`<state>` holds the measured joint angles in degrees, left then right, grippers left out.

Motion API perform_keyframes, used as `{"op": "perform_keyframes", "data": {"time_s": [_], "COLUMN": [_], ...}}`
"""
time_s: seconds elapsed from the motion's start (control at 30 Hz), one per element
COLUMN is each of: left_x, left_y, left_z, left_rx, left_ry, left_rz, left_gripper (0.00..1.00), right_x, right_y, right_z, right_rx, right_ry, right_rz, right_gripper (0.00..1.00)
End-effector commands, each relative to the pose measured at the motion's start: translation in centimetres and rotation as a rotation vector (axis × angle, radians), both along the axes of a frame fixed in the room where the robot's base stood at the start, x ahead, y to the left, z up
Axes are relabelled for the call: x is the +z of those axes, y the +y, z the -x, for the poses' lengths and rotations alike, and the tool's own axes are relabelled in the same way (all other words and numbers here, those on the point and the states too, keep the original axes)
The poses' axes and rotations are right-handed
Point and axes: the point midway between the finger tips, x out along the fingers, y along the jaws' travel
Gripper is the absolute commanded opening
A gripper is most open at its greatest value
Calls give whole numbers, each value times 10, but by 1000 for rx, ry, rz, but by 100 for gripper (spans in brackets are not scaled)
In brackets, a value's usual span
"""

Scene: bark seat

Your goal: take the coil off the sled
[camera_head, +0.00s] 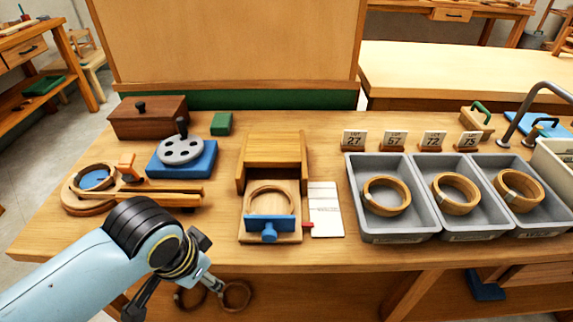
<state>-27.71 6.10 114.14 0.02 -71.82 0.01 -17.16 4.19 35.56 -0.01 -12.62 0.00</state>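A wooden coil (271,201) lies on the sled (254,232), a light wooden plate with a blue front piece and blue knob (269,231), in front of a wooden housing (274,150) at the middle of the table. The blue piece hides the coil's near edge. My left gripper (172,290) is at the table's front edge, left of and nearer than the sled, apart from it. Its two fingers look spread, with nothing seen held between them. My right gripper is not in view.
Three grey bins (392,229) at right each hold a wooden coil, with number cards (354,140) behind. A white card (325,212) lies right of the sled. At left are a wooden clamp (165,196) and a blue block with grey disc (182,154). Rings (237,296) show below the table edge.

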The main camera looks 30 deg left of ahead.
Motion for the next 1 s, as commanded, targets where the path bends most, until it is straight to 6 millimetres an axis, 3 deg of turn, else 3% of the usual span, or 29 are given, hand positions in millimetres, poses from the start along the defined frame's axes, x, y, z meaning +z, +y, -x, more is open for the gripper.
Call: {"op": "perform_keyframes", "data": {"time_s": [0.03, 0.1, 0.27, 0.33, 0.67, 0.83, 1.0], "left_x": [20, 41, 89, 106, 84, 75, 79], "left_y": [-1, -3, -7, -8, -12, -19, -31], "left_z": [-2, -4, -11, -23, -97, -148, -199], "left_rx": [-2, -3, -1, 6, 47, 63, 69], "left_ry": [-10, -16, -24, -18, 79, 139, 207], "left_rz": [0, -1, 1, 4, 30, 52, 76], "left_gripper": [41, 41, 41, 41, 41, 41, 41], "right_x": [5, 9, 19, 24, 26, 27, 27], "right_y": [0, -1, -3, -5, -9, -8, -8], "right_z": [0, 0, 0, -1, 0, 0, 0], "right_rx": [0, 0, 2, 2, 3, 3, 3], "right_ry": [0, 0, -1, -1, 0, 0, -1], "right_rz": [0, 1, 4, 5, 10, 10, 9], "right_gripper": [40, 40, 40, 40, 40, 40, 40]}}
